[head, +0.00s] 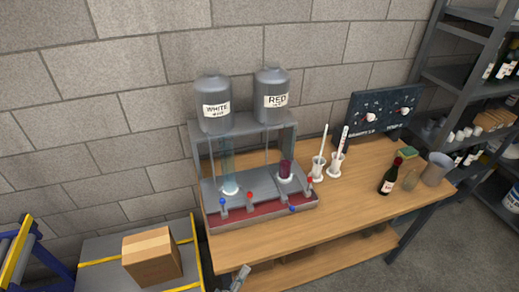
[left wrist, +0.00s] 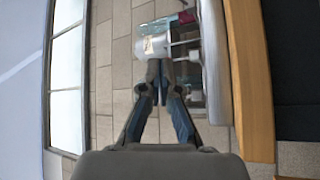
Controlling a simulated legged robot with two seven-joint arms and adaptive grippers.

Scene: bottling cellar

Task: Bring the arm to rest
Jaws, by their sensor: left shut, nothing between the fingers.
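My left gripper (head: 240,277) shows at the bottom edge of the head view, in front of the wooden bench (head: 285,237) and low beside its front left corner. In the left wrist view my left gripper (left wrist: 160,65) has its fingertips together with nothing between them. Most of the left arm is outside the head view. My right gripper is in neither view.
A filling machine (head: 262,198) with white and red tanks stands on the bench's left part. A wine bottle (head: 390,177), glass (head: 411,180) and metal jug (head: 436,168) stand at the right. A cardboard box (head: 152,257) sits left of the bench. Shelves (head: 450,78) stand far right.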

